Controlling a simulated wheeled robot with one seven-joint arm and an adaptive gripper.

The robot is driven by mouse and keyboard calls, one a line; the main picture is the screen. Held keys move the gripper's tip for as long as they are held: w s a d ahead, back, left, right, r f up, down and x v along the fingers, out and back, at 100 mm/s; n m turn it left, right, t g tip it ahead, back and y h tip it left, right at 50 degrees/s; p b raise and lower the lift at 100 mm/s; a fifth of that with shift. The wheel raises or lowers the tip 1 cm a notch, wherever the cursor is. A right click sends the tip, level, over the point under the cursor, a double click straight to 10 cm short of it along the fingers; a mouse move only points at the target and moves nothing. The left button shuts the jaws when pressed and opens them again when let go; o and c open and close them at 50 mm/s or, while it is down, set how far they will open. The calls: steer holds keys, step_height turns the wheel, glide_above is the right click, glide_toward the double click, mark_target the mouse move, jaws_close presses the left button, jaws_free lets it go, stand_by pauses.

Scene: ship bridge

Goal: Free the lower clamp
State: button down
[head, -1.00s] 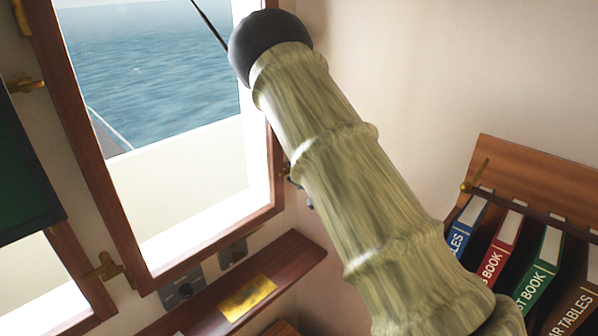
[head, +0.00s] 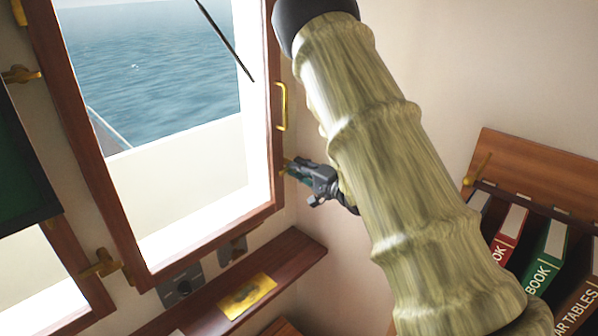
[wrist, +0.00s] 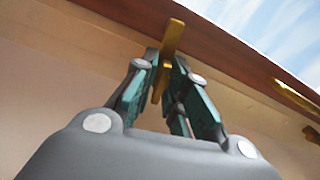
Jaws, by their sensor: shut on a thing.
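The lower clamp (wrist: 170,45) is a brass lever on the edge of the brown window frame (wrist: 105,10). In the wrist view it stands between the two fingers of my gripper (wrist: 165,72), which are shut on it. In the head view my gripper (head: 298,170) is at the lower right side of the window frame (head: 277,190). There the fingers and my arm hide most of the clamp. I cannot tell from this how far the lever is turned.
A brass handle (head: 282,107) is above my gripper on the same frame side. More brass catches (head: 102,265) are at the left. A wooden ledge (head: 300,255) with a brass plate (head: 246,295) runs below. Books (head: 545,262) stand in a rack at the right.

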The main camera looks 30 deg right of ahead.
steer(key=n+b, duration=0.2)
steer(key=n, duration=0.1)
steer(key=n+b, duration=0.1)
steer(key=b, duration=0.1)
steer(key=shift+f+n, duration=0.25)
steer(key=shift+n, duration=0.05)
steer(key=n+b, duration=0.4)
steer(key=shift+n, duration=0.3)
steer(key=n+b, duration=0.3)
steer(key=shift+n+b, duration=1.55)
steer(key=shift+n, duration=0.55)
steer(key=shift+r, duration=0.1)
steer(key=c, duration=1.4)
jaws_free()
steer(key=shift+r, duration=0.1)
